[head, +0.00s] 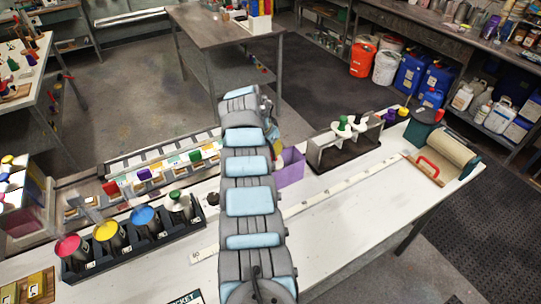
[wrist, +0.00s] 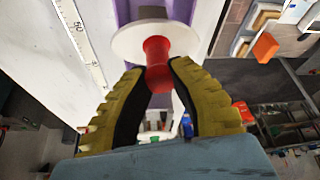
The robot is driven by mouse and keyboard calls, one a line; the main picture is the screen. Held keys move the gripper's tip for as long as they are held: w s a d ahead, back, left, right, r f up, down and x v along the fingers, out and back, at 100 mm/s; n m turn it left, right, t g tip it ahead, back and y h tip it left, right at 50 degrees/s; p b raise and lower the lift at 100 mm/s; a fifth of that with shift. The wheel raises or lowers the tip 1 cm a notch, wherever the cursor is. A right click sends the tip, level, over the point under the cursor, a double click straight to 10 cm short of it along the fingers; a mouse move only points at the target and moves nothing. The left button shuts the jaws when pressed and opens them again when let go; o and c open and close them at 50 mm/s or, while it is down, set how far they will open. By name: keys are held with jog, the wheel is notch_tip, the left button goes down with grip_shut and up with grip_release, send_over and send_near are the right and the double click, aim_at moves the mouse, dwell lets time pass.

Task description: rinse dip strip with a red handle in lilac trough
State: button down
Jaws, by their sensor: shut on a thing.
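My gripper (wrist: 158,70) is shut on the red handle of the dip strip (wrist: 157,52) in the wrist view. A white disc (wrist: 125,42) sits at the end of the handle, and a grey part of the strip shows beyond it. The lilac trough (wrist: 123,12) lies behind the disc, with its walls on both sides of the grey part. I cannot tell how deep the strip reaches. In the head view the lilac trough (head: 291,168) stands just right of my arm, which hides part of it and most of the gripper and strip.
A dark rack (head: 130,245) with several coloured-topped containers stands at the left. A paper roll (head: 452,150) is at the right end. A pale ruler strip (head: 350,182) runs along the mostly clear bench front.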

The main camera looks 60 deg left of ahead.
jog(key=shift+s, duration=0.95)
jog(key=shift+s+d, duration=0.1)
jog(key=shift+s, duration=1)
jog(key=shift+w, duration=0.1)
